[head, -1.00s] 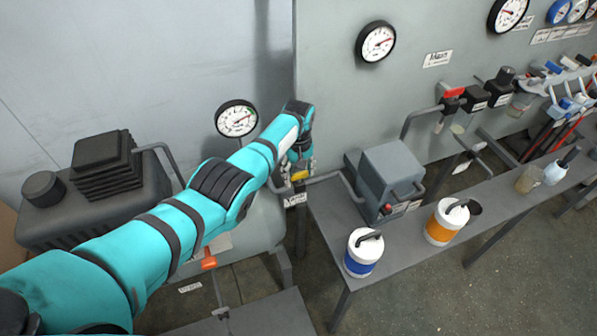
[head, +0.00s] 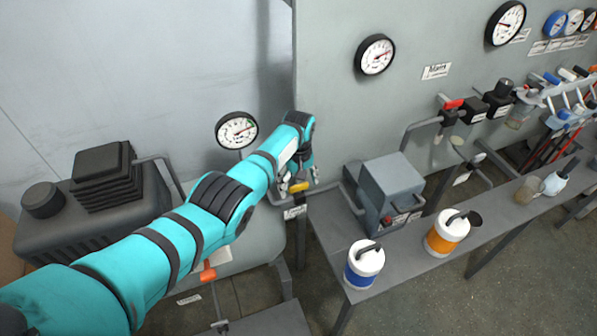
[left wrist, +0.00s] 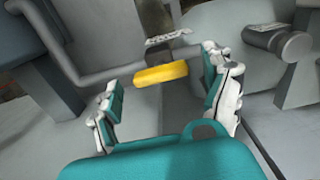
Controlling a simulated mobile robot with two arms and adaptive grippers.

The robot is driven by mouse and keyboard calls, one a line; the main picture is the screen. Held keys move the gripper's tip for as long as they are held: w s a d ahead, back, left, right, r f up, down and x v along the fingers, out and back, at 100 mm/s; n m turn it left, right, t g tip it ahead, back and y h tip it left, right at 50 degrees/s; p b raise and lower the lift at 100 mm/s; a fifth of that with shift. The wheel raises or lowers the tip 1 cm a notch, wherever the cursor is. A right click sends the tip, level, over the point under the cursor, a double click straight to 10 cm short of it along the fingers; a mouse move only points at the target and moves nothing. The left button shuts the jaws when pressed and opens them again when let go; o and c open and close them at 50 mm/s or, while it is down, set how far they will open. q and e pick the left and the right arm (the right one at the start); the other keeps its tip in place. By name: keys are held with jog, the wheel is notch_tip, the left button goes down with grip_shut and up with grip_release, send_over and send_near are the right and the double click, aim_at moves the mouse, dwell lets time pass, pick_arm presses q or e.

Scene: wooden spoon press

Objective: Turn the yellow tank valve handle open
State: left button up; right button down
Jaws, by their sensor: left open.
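The yellow valve handle (head: 299,187) sits on a grey pipe to the right of the tank, below my left gripper in the head view. In the left wrist view the yellow handle (left wrist: 161,73) lies crosswise just beyond my left fingertips, roughly between them. My left gripper (head: 297,178) is open and empty. Its two fingers stand wide apart in the left wrist view (left wrist: 160,95). I see no clear contact with the handle. My right gripper is in no view.
A grey tank (head: 240,251) with a pressure gauge (head: 237,130) stands left of the handle. To the right, a bench holds a grey box (head: 389,187), a blue-banded jug (head: 364,264) and an orange-banded jug (head: 446,233). An orange handle (head: 208,272) sits low under my arm.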

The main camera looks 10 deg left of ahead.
aim_at(298, 185)
pick_arm(q)
notch_tip(298, 185, up, 12)
jog(key=shift+f, duration=0.2)
jog(key=shift+f, duration=0.1)
dwell(0.4)
